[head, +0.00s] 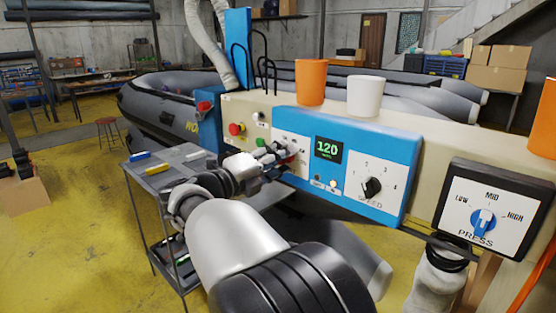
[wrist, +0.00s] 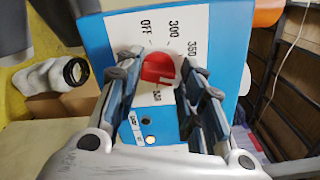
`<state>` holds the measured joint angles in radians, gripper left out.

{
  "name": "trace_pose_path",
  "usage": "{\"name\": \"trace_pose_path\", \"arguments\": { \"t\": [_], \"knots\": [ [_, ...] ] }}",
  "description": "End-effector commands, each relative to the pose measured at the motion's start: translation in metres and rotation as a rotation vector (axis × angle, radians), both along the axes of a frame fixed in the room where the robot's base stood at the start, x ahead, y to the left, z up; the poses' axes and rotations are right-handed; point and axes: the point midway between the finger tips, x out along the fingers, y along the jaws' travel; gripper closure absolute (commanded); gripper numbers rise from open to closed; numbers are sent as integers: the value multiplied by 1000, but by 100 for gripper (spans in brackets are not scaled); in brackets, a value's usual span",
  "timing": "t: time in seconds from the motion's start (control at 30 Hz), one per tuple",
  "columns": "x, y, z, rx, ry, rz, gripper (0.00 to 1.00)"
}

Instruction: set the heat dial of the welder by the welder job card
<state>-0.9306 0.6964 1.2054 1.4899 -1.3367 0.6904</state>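The blue welder control panel (head: 390,148) stands ahead in the head view, with a green display (head: 329,149) that reads 120. The red heat dial (wrist: 158,68) shows in the wrist view on a white plate (wrist: 122,35) marked OFF, 300, 350 and one label I cannot read, partly hidden. A small pale mark shows on the dial's lower edge. My gripper (wrist: 160,72) has one finger on each side of the dial; whether they touch it is unclear. In the head view my gripper (head: 283,158) covers the dial. I see no welder job card.
Right of the display is a black SPEED knob (head: 372,188), then a blue PRESS knob (head: 483,223) near MID. A red button (head: 237,129) is at left. An orange cup (head: 311,82) and a white cup (head: 365,96) stand on top. A grey cart (head: 150,180) stands below left.

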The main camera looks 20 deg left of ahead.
Motion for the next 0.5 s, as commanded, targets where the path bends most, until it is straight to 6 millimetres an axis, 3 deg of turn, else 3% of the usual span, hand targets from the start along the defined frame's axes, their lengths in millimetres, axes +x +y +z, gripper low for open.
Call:
{"name": "trace_pose_path", "arguments": {
  "t": [0.23,0.5],
  "knots": [
    [0,0,0,-1,0,0,46],
    [0,0,0,-1,-1,1,46]
  ]
}}
